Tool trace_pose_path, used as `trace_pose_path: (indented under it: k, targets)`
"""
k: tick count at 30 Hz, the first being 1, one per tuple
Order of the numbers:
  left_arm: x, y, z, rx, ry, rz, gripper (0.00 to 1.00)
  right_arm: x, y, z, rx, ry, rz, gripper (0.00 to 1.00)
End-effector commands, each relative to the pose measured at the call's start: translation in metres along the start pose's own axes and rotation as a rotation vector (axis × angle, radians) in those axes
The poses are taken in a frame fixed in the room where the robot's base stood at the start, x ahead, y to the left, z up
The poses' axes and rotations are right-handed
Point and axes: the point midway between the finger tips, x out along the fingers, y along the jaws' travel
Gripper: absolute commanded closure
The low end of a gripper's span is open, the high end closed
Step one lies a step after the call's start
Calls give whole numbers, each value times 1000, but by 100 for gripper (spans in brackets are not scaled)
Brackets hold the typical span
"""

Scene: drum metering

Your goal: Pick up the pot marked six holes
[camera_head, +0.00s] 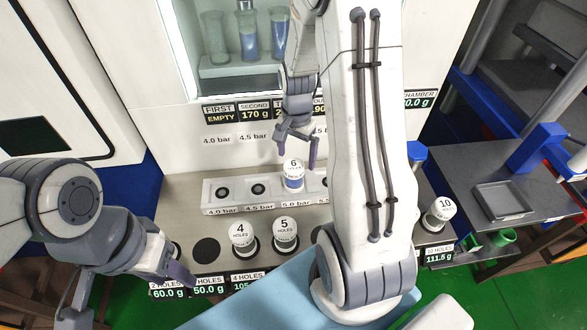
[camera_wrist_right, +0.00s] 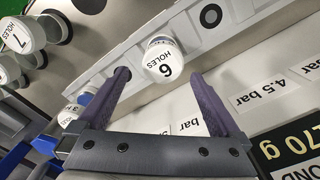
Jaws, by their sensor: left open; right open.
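The pot marked six holes (camera_head: 293,175) is white with a blue band. It stands upright in the white rack (camera_head: 222,206), at the slot above the 5.0 bar label. My right gripper (camera_head: 297,149) is open, just above and behind this pot. In the right wrist view the pot (camera_wrist_right: 163,62) shows between and slightly beyond the tips of the open, empty fingers (camera_wrist_right: 160,78). I cannot tell whether a finger touches it. My left gripper (camera_head: 128,292) is open at the lower left, away from the pot.
Pots marked 4 (camera_head: 241,233) and 5 (camera_head: 284,230) stand in front of the rack, and pot 10 (camera_head: 441,208) stands at the right. My right arm hides part of the rack. A glass-fronted chamber (camera_head: 240,65) is behind. A grey tray (camera_head: 503,201) lies at the right.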

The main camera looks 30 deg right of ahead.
Motion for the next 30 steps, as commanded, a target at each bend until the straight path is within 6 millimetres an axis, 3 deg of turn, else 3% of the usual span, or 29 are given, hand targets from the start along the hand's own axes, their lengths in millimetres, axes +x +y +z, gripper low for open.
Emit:
trace_pose_path:
  k: [4,13,21,30]
  targets:
    - [-5,0,0,1,0,0,50,24,1,2,-3,-5,5,0]
    - [-14,1,-1,2,0,0,50,46,-1,4,-5,-5,5,0]
    - [-27,2,-1,5,0,0,50,80,-3,6,-5,-3,3,0]
    - [-28,2,-1,5,0,0,50,88,-4,5,-5,0,0,0]
